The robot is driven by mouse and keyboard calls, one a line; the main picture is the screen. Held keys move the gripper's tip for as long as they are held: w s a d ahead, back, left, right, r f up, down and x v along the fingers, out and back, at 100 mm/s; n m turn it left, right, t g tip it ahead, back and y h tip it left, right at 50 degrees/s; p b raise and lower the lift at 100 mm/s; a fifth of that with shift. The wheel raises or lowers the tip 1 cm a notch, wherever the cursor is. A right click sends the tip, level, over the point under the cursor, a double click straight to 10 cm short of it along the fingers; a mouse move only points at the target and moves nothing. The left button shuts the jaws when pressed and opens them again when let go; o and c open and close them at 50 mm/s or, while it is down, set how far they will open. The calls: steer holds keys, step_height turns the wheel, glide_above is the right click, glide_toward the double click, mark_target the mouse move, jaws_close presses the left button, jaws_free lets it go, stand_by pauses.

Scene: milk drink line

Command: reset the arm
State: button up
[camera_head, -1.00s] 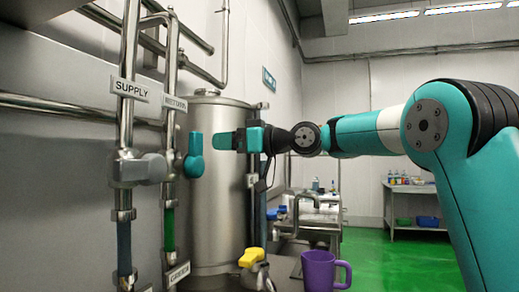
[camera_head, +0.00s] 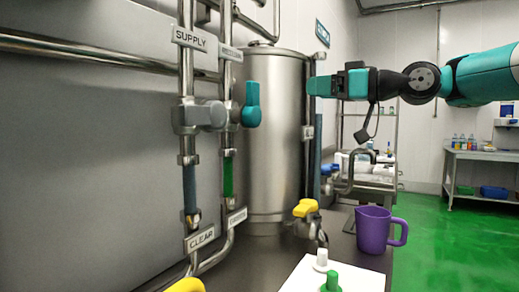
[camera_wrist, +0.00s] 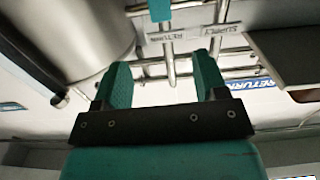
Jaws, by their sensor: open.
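My gripper (camera_head: 318,85) is at the right in the head view, stretched level toward the left in front of the tall steel tank (camera_head: 275,145). In the wrist view my gripper (camera_wrist: 160,82) shows two teal fingers spread apart with nothing between them. The teal valve handle (camera_head: 251,104) on the pipe stands upright to the left of my gripper, with a clear gap between them. A grey valve handle (camera_head: 205,115) sits on the pipe with the SUPPLY label (camera_head: 190,39).
A purple jug (camera_head: 374,230) stands on the counter at the lower right, near a tap with a yellow handle (camera_head: 305,208). A white board (camera_head: 300,278) carries a white and a green peg. A shelf table (camera_head: 485,158) stands at the back right over open green floor.

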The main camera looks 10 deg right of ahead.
steer(key=s+a+f+m+g+h+p, duration=0.25)
steer(key=s+a+f+g+p, duration=0.4)
steer(key=a, duration=0.55)
steer(key=s+f+g+h+p, duration=0.2)
steer(key=s+f, duration=0.5)
steer(key=s, duration=0.4)
steer(key=s+f+g+h+p, duration=0.3)
steer(key=s+f, duration=0.4)
steer(key=s, duration=0.5)
steer(key=shift+a+f+g+h, duration=0.25)
steer(key=shift+g+h, duration=0.3)
steer(key=shift+g, duration=0.1)
